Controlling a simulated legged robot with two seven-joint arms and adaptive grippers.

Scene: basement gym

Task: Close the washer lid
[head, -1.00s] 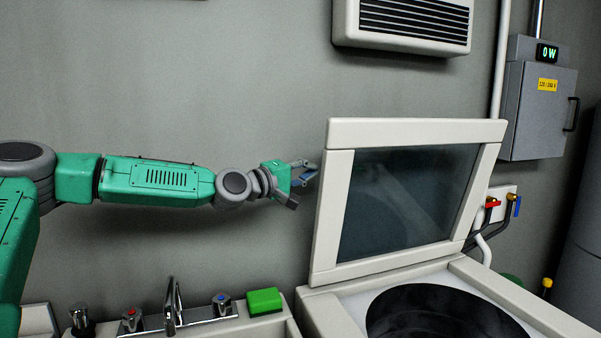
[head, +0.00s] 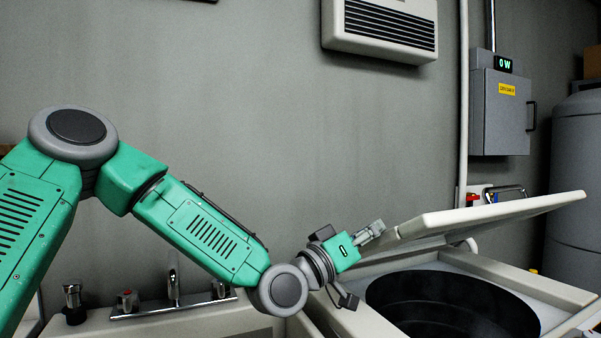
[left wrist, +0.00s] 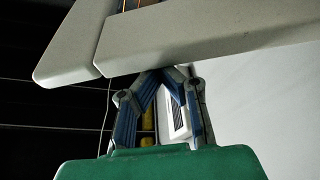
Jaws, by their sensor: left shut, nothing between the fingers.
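The washer lid (head: 490,212) is a pale frame seen nearly edge-on in the head view. It is tilted well forward, above the washer's round dark opening (head: 450,300), with a wide gap still between them. My left gripper (head: 374,231) is shut and empty, at the lid's left end. In the left wrist view the closed fingertips (left wrist: 162,72) are right at the pale lid frame (left wrist: 200,35); contact is likely but I cannot be sure. The lid's dark glass is hidden in the head view. My right gripper is not in view.
A sink tap (head: 173,285) with two handles stands left of the washer, close under my left arm. A wall heater (head: 385,28), a grey electrical box (head: 502,110) and a grey tank (head: 577,170) are behind.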

